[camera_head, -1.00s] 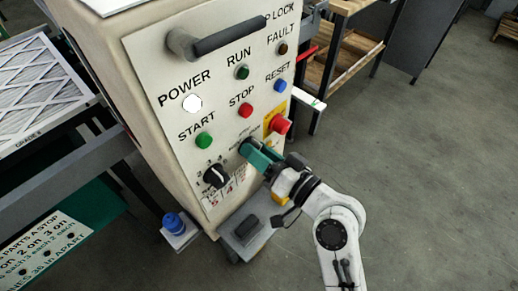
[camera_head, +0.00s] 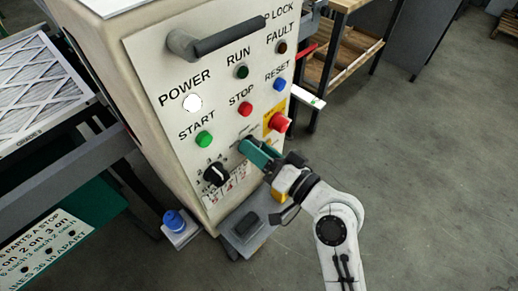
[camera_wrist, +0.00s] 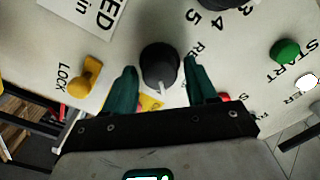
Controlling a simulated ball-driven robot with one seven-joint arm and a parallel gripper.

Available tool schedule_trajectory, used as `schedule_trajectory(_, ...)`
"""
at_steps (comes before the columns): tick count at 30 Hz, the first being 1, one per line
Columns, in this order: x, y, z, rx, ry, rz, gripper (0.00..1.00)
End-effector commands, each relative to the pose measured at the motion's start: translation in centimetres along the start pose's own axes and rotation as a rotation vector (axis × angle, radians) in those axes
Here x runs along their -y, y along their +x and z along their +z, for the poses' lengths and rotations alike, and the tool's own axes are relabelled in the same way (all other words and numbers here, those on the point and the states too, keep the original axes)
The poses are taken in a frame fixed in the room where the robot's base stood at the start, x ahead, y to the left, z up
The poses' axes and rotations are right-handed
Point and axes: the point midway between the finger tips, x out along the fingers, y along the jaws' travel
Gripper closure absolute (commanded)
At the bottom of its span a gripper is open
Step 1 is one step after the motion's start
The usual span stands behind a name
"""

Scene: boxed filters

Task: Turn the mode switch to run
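The mode switch (camera_wrist: 160,62) seems to be the round black knob on the cream panel in the wrist view. Its white pointer line points toward the bottom of that picture. My gripper (camera_wrist: 160,72) is open, with one green finger on each side of the knob. Small gaps seem to show between fingers and knob, and I cannot tell whether either touches. The label near the right finger is partly hidden. In the head view, my gripper (camera_head: 245,147) is at the lower panel and hides this knob.
A numbered black dial (camera_head: 216,174) is left of my gripper. A red mushroom button (camera_head: 279,122) on a yellow plate is just above right. Green START (camera_head: 204,139), red STOP (camera_head: 246,109) and blue RESET (camera_head: 280,85) buttons are higher. A yellow lock lever (camera_wrist: 91,74) is left of the fingers.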

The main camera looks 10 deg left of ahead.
Motion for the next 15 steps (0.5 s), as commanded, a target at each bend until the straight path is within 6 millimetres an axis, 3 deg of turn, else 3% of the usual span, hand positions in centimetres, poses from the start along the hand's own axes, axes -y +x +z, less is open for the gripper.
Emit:
schedule_trajectory(10,0.0,-0.2,0.1,0.001,0.000,0.000,0.35)
schedule_trajectory(15,-0.2,-2.0,0.2,-0.001,-0.001,0.003,0.35)
